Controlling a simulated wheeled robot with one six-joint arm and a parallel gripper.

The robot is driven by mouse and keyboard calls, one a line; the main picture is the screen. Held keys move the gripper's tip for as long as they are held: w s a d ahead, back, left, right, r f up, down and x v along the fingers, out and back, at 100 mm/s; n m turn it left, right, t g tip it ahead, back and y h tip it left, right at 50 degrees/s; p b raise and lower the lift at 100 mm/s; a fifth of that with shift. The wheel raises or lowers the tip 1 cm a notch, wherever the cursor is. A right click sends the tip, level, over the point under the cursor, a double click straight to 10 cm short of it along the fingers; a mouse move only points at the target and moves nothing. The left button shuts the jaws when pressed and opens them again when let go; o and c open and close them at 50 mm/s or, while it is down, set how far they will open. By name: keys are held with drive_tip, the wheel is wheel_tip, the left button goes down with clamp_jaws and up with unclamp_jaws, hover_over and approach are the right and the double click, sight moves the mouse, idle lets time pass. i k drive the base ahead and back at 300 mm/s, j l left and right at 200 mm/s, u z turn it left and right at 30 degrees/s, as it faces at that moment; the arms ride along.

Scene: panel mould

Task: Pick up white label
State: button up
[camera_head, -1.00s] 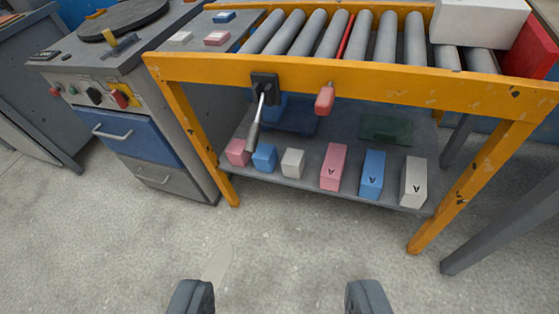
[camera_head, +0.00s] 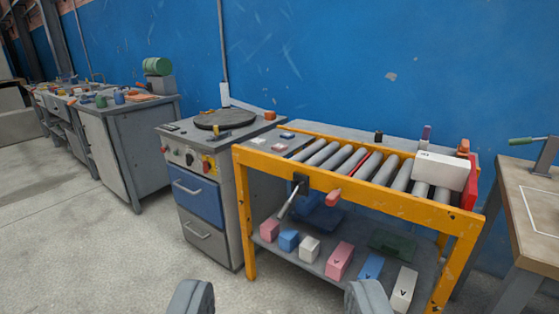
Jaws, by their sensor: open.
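A small flat white piece (camera_head: 258,141), which looks like the white label, lies on the grey top at the left end of the roller table. A flat pink piece (camera_head: 280,147) and a flat blue piece (camera_head: 287,135) lie beside it. My gripper (camera_head: 279,301) is open and empty, its two fingers wide apart at the bottom edge. It is well short of the white piece, which lies farther off and higher in the picture.
The orange-framed roller table (camera_head: 345,184) bears a white box (camera_head: 440,171). Several pink, blue and white blocks stand on its lower shelf. A grey cabinet with a turntable (camera_head: 218,119) adjoins at left; a bench (camera_head: 530,210) stands right. Floor at left is clear.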

sight(257, 142)
drive_tip(key=i+l, duration=0.2)
drive_tip(key=i, duration=0.35)
drive_tip(key=i+l+u, duration=0.15)
drive_tip(key=i, duration=0.4)
drive_tip(key=i+l, duration=0.35)
drive_tip(key=i, duration=0.2)
drive_tip(key=i+l+u, duration=0.15)
drive_tip(key=i+l, duration=0.15)
drive_tip(key=i, duration=0.25)
